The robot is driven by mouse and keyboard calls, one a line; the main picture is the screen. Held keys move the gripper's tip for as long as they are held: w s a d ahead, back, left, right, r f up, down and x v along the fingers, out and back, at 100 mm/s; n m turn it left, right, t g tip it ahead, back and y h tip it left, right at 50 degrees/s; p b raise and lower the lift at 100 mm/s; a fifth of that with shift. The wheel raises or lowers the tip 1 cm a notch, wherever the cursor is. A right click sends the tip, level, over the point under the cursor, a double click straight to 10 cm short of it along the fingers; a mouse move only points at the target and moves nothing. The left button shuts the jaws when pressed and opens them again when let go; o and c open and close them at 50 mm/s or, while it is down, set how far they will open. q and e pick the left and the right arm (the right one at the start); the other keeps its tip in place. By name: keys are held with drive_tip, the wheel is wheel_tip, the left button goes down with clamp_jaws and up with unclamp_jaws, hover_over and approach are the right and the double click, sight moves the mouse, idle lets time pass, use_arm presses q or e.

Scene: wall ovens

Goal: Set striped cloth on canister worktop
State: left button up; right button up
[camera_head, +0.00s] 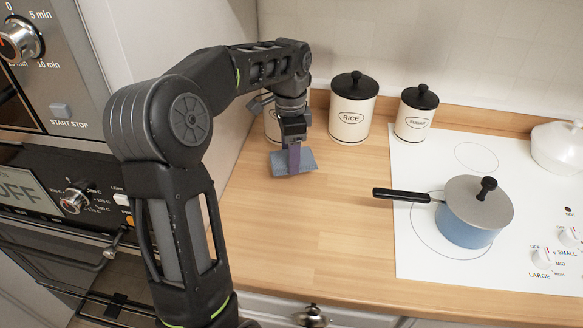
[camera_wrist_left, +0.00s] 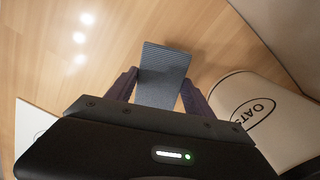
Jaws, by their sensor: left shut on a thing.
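My left gripper (camera_head: 294,158) is over the wooden worktop (camera_head: 290,230), just in front of the canisters, pointing down. It is shut on the striped cloth (camera_head: 307,160), a small blue-grey piece with fine lines. In the left wrist view the cloth (camera_wrist_left: 165,72) lies between the two fingers of the gripper (camera_wrist_left: 160,92), with the wood behind it. The cloth is at or close above the worktop; I cannot tell whether it touches. The rice canister (camera_head: 352,108), the sugar canister (camera_head: 415,113) and the oats canister (camera_wrist_left: 255,108) stand along the back. My right gripper is not in view.
A blue pot (camera_head: 468,228) with a grey lid sits on the white cooktop (camera_head: 430,262), its black handle pointing left over the worktop. A white lidded pot (camera_head: 558,148) is at the far right. Wall ovens (camera_head: 70,165) stand at left. The worktop's front middle is clear.

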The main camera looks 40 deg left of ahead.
use_arm(q)
drive_tip(key=shift+f, duration=0.2)
wheel_tip(320, 180, down, 3)
drive_tip(key=shift+f, duration=0.25)
drive_tip(key=shift+f, duration=0.2)
drive_tip(key=o, duration=1.3)
drive_tip(key=shift+o, duration=0.2)
drive_tip(key=shift+r, duration=0.1)
